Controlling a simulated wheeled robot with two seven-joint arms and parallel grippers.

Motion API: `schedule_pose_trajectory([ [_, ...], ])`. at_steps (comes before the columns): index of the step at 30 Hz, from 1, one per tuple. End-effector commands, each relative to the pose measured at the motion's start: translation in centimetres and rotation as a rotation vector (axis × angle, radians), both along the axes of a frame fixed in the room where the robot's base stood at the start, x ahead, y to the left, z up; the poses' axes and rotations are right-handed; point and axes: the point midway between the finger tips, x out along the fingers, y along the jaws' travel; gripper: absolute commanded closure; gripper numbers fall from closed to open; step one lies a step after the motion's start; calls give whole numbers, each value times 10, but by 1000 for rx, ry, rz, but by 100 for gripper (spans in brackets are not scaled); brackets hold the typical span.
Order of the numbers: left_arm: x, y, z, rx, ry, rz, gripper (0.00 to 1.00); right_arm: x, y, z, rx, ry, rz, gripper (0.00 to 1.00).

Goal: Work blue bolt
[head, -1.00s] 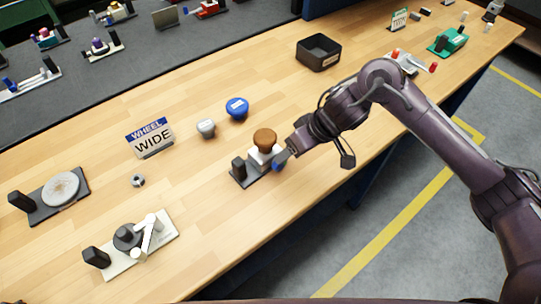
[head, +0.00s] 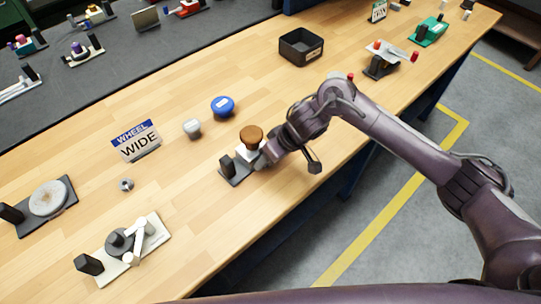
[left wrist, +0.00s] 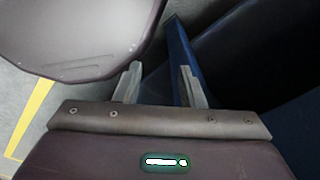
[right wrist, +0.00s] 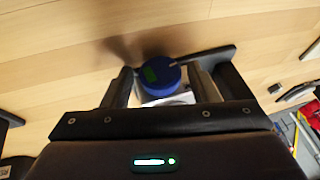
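The small valve unit (head: 237,171) on the wooden bench has a brown round knob (head: 251,137) on a white body and a dark base with an upright black block. Its blue bolt (right wrist: 158,78) shows in the right wrist view as a round blue head with a green mark, but is hidden in the head view. My right gripper (head: 269,153) is at the unit's right side. In the right wrist view its open fingers (right wrist: 160,66) stand on either side of the blue head, with small gaps. My left gripper (left wrist: 160,68) is open and empty, away from the bench top.
A black bin (head: 300,47) stands farther back. Other fixtures sit at both ends; bare wood lies between.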

Motion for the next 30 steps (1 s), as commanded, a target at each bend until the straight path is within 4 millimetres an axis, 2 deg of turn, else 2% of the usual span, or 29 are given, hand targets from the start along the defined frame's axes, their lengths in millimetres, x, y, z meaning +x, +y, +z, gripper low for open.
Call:
schedule_pose_trajectory([
  [1,0,0,0,0,0,0,64,0,0,0,0,0,0,53],
  [8,1,0,0,1,-1,1,64,0,0,0,1,-1,0,83],
  [13,1,0,9,0,-2,1,64,-1,1,4,-23,-19,1,83],
  [21,1,0,47,0,-2,1,64,-5,5,6,-210,-171,3,83],
  [30,2,0,53,0,-3,1,64,-5,7,1,-371,-305,0,83],
])
